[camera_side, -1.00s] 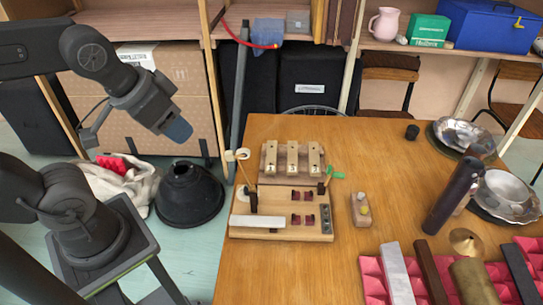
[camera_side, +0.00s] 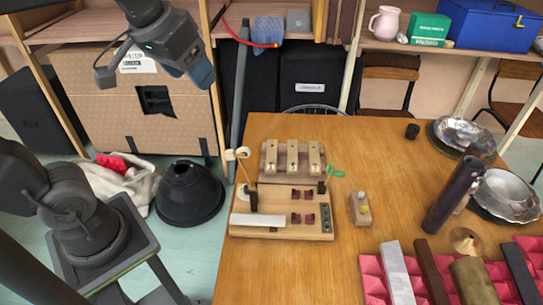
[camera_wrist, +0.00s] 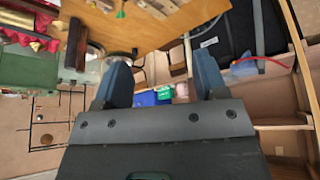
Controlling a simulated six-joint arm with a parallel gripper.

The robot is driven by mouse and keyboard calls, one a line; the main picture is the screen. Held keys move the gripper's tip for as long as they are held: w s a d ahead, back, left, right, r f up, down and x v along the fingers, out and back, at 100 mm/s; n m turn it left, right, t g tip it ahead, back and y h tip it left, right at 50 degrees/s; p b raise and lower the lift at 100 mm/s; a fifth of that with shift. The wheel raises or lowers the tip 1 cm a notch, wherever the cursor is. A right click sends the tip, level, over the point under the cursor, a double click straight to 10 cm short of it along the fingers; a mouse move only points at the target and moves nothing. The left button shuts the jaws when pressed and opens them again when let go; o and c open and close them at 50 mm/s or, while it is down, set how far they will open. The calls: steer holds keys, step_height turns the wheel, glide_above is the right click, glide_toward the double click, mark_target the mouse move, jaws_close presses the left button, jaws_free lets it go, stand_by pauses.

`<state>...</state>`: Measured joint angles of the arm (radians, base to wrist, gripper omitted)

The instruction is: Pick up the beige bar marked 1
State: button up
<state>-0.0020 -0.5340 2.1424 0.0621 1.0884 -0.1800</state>
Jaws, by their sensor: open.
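Three beige bars stand side by side on a wooden block at the back of the board on the table: left (camera_side: 271,158), middle (camera_side: 292,158) and right (camera_side: 314,158). Each has a small dark mark too small to read surely, so I cannot tell which one is marked 1. My gripper (camera_side: 203,78) is up at the left, in front of the shelving, well above and apart from the bars. In the wrist view my gripper (camera_wrist: 161,62) is open, with nothing between its fingers. Beige pieces show at that view's top edge, cut off.
The wooden board (camera_side: 290,236) carries a white bar (camera_side: 257,220), dark red pieces and upright mallets beside the bars. A small wooden block (camera_side: 360,210) stands to its right. A dark cylinder (camera_side: 453,195), metal bowls (camera_side: 508,193) and pink foam (camera_side: 373,282) fill the table's right side.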

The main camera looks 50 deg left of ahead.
steer(key=w+a+n+g+y, duration=0.15)
steer(key=w+n, duration=0.25)
steer(key=w, duration=0.8)
steer(key=n+y, duration=0.1)
steer(key=n, duration=0.2)
glide_above(272, 155)
steer(key=s+d, duration=0.2)
steer(key=shift+g, duration=0.35)
steer(key=f, duration=3.4)
steer(key=shift+w+f, duration=0.25)
steer(key=shift+x, duration=2.8)
steer(key=shift+s+a, duration=0.15)
steer(key=shift+c, duration=0.5)
steer(key=c, duration=1)
steer(key=shift+r, duration=0.15)
